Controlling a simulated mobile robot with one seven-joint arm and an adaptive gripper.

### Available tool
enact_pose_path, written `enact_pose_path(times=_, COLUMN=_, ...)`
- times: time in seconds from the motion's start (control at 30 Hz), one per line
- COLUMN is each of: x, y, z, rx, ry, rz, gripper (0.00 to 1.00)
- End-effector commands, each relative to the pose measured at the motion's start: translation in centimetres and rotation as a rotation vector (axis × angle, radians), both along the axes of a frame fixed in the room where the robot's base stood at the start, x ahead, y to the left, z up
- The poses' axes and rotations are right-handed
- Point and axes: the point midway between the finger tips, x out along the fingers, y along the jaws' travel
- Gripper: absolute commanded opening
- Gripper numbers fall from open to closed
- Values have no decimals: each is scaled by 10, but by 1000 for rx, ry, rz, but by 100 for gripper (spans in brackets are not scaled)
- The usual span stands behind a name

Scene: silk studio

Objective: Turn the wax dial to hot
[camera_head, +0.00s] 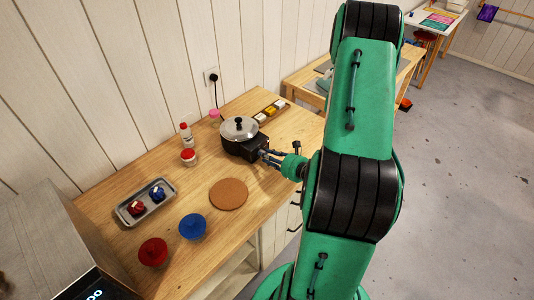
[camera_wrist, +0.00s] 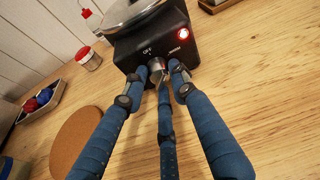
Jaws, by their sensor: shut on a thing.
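The wax pot (camera_head: 240,130) is a lidded metal pot on a black base that stands on the wooden bench. Its front also shows in the wrist view (camera_wrist: 125,50). The metal wax dial (camera_wrist: 157,66) sits on that front, below small white lettering that reads OFF at the left and what looks like WARM at the right. A red light (camera_wrist: 183,33) glows at the right of the front. My gripper (camera_head: 264,155) is shut on the dial, its blue fingers on either side of it. Fingers partly hide the dial, and I cannot tell where it points.
A round cork mat (camera_head: 229,194) lies in front of the pot. Red (camera_head: 153,252) and blue (camera_head: 193,227) tubs and a metal tray (camera_head: 146,202) are further left.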

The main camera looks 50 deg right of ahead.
Motion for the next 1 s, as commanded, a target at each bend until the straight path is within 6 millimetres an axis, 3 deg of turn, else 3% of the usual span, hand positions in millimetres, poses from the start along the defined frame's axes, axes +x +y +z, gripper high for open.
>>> enact_pose_path(times=0.23, x=0, y=-8, z=4, rx=229, ry=-1, rz=-10, gripper=1)
enact_pose_path(times=1.0, x=-1, y=-4, z=-5, rx=914, ry=6, rz=-5, gripper=0)
